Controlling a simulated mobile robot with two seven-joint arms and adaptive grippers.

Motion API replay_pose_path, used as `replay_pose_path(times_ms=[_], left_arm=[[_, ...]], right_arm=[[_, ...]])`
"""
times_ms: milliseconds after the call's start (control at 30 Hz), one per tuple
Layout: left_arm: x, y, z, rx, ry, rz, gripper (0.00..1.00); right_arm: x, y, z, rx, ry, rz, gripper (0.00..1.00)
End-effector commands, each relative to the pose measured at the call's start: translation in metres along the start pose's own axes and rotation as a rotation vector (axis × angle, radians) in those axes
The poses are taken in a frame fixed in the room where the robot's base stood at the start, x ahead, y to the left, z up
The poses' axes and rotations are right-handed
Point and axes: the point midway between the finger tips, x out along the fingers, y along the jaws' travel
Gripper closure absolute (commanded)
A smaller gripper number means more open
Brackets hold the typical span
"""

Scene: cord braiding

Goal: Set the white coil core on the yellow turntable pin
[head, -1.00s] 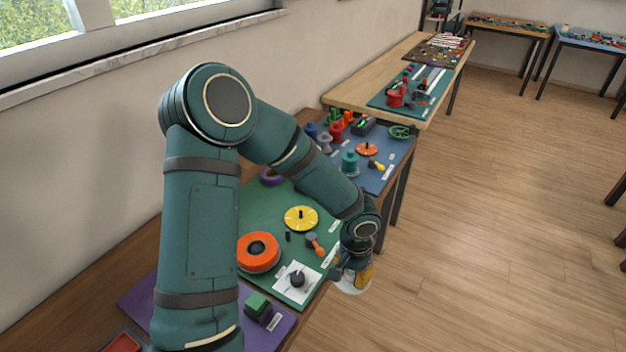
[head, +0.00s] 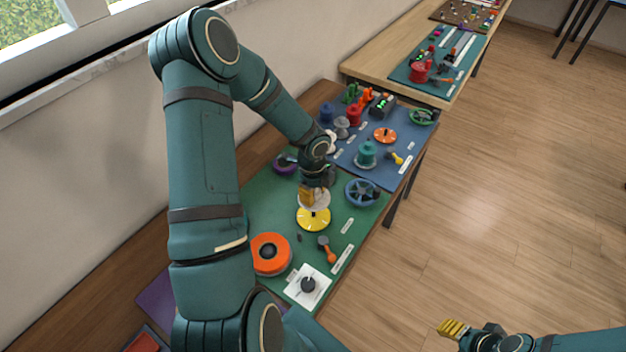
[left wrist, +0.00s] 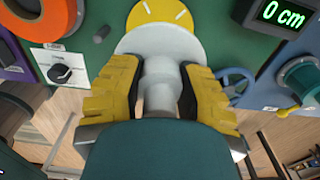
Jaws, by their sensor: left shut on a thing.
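The white coil core (left wrist: 160,80) is between the yellow fingers of my left gripper (left wrist: 160,95) in the left wrist view, its wide flange toward the turntable. In the head view my left gripper (head: 313,195) holds the core close above the yellow turntable (head: 313,222). The turntable also shows past the flange in the left wrist view (left wrist: 160,9). Its pin is hidden behind the core and gripper, so I cannot tell whether the core touches it. My right gripper (head: 453,328) is at the lower right, over the floor, away from the table; its opening is unclear.
On the green mat (head: 262,205) are an orange spool (head: 270,243), a white dial plate (head: 296,291), an orange-handled tool (head: 327,250) and a blue wheel (head: 375,193). A blue mat (head: 372,178) with several parts lies beyond.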

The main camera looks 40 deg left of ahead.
Motion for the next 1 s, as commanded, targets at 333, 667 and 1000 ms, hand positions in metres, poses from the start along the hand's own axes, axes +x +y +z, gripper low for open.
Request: replay_pose_path(times_ms=[333, 667, 1000], left_arm=[[0.020, 0.001, 0.003, 0.018, 0.000, 0.000, 0.94], [0.049, 0.000, 0.003, 0.018, 0.000, -0.001, 0.94], [0.050, 0.000, 0.003, 0.017, 0.000, -0.001, 0.95]], right_arm=[[0.018, 0.006, 0.002, 0.000, 0.001, 0.003, 0.53], [0.045, 0.015, 0.005, 0.000, 0.001, 0.009, 0.53], [0.045, 0.015, 0.005, 0.000, 0.001, 0.009, 0.53]])
